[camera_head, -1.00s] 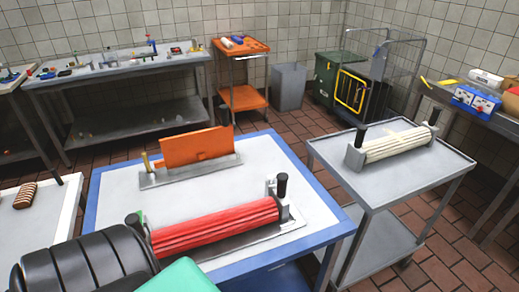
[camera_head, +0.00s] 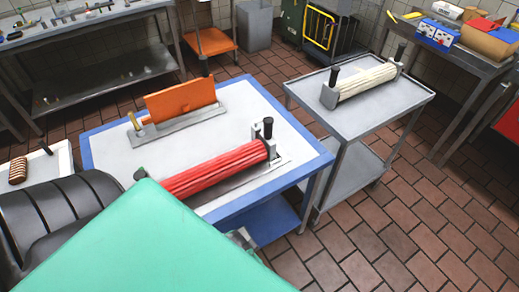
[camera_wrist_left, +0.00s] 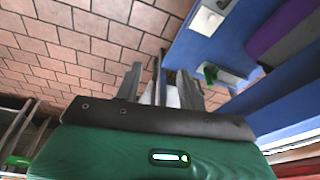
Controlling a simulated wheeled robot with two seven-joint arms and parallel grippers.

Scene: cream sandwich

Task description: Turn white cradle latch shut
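A cream ribbed roller (camera_head: 368,82) lies in a grey cradle on the grey cart at the right in the head view. Upright black-topped posts stand at its near end (camera_head: 333,76) and far end (camera_head: 400,52). Which part is the latch, and its position, is too small to tell. My left gripper (camera_wrist_left: 158,75) shows in the wrist view with its fingers apart over brick floor, beside a blue table edge. I see nothing held; a thin bar shows between the fingers. In the head view my green arm housing hides most of it. My right gripper is out of view.
The blue-edged table (camera_head: 270,100) carries a red roller (camera_head: 215,170) in a cradle and an orange block (camera_head: 180,100). A gap of floor separates it from the cart (camera_head: 392,100). Open brick floor (camera_head: 400,230) lies in front. A bench (camera_head: 470,65) with boxes stands at right.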

